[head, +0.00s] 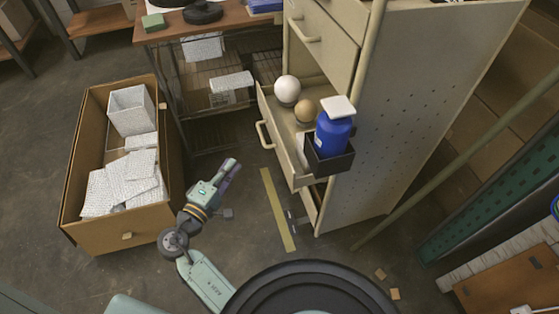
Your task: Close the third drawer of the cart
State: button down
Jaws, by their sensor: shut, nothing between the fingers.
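The beige cart (410,90) stands right of centre, with its drawers facing left. One drawer (279,134) is pulled out toward the left, with a bar handle (264,137) on its front. A white globe (287,90) and a tan ball (304,110) sit in it. A drawer above, with its own handle (304,33), looks shut. The upper part of the cart is cut off, so I cannot count which drawer is third. My gripper (230,168) is shut and empty, left of the open drawer's front and apart from it.
A black bin (330,160) with a blue bottle (333,132) hangs at the cart's near corner. A cardboard box (118,222) of white pieces stands left of my gripper. A desk (225,30) is behind. Floor with a yellow strip (278,210) lies between gripper and cart.

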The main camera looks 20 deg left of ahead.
jog(key=w+d+f+p, duration=0.1)
jog(key=w+d+p, duration=0.2)
jog(key=w+d, duration=0.4)
jog(key=shift+w+h, duration=0.3)
jog(key=shift+w, duration=1.8)
jog(key=w+d, duration=0.2)
jog(key=d, duration=0.1)
jog(key=w+d, duration=0.2)
jog(key=d, duration=0.1)
jog(key=w+d, duration=0.2)
jog(key=d, duration=0.1)
jog(key=shift+w+d, duration=0.15)
jog(key=shift+d, duration=0.1)
jog(key=shift+b, duration=0.3)
